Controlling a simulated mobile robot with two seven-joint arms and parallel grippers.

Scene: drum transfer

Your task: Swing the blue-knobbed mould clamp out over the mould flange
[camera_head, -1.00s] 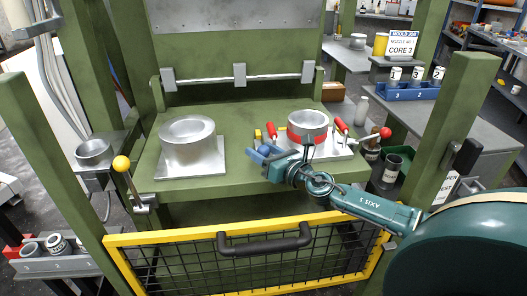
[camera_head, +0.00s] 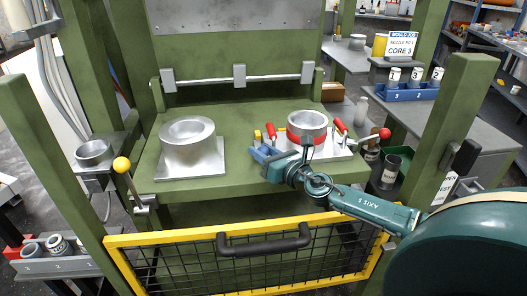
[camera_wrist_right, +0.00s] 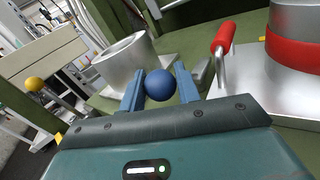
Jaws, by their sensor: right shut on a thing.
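The mould is a steel cylinder (camera_head: 307,122) with a red band, on a pale flange plate (camera_head: 338,150) at the right of the green press table. The band also shows in the right wrist view (camera_wrist_right: 292,52). My right gripper (camera_head: 262,154) is at the table's front edge, just left of the mould. In the right wrist view its blue fingers (camera_wrist_right: 158,88) are closed around the blue knob (camera_wrist_right: 160,86) of the clamp. The clamp's arm is mostly hidden behind the gripper. My left gripper is not in view.
A second steel ring on a square plate (camera_head: 187,150) stands on the left of the table. Red-handled clamps (camera_head: 271,133) stand beside the mould. A yellow-framed mesh guard (camera_head: 250,262) is in front, and a yellow-knobbed lever (camera_head: 122,165) is at left.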

